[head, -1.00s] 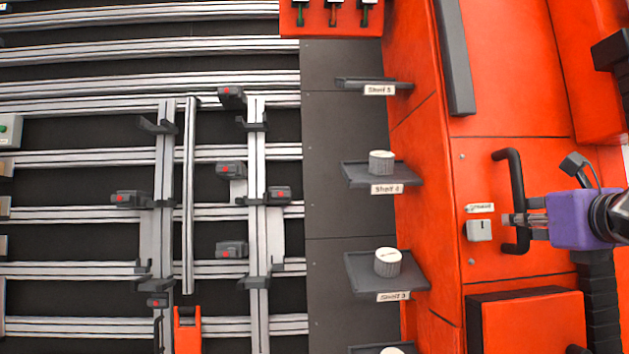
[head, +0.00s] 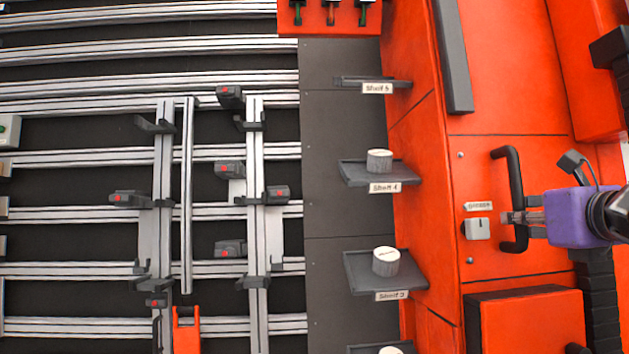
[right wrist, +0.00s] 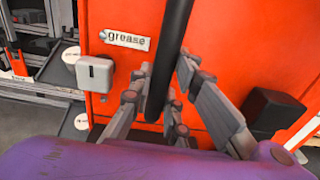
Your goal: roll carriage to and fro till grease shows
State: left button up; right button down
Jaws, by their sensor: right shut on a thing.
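The carriage is the orange panelled body (head: 510,235) on the right of the head view. It has a black vertical bar handle (head: 515,180). A label reading "grease" (head: 479,206) sits left of the handle, above a small grey box (head: 477,229). In the right wrist view the label (right wrist: 126,39) and the box (right wrist: 95,73) show clearly. My right gripper (head: 513,218) is shut around the lower part of the handle; the wrist view shows the fingers on both sides of the bar (right wrist: 172,60). I see no grease on the box. My left gripper is not in view.
Shelves labelled Shelf 3 (head: 365,277), Shelf 4 (head: 352,174) and Shelf 5 (head: 360,82) stick out beside the carriage; white-topped round pieces stand on some. Metal rails (head: 60,157) with clamps fill the left. An orange box (head: 530,325) juts out below the handle.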

jog(key=shift+s+a+f, duration=0.15)
jog(key=shift+a+f, duration=0.1)
jog(key=shift+a, duration=1)
jog(key=shift+a+r+b, duration=0.1)
jog(key=shift+a+b, duration=0.15)
jog(key=shift+b, duration=0.05)
jog(key=shift+d+r, duration=0.1)
jog(key=shift+d, duration=0.2)
jog(key=c, duration=1.5)
grip_release()
jog(key=shift+d, duration=0.25)
jog(key=shift+c, duration=0.2)
jog(key=shift+o, duration=1.7)
jog(key=shift+a, duration=0.2)
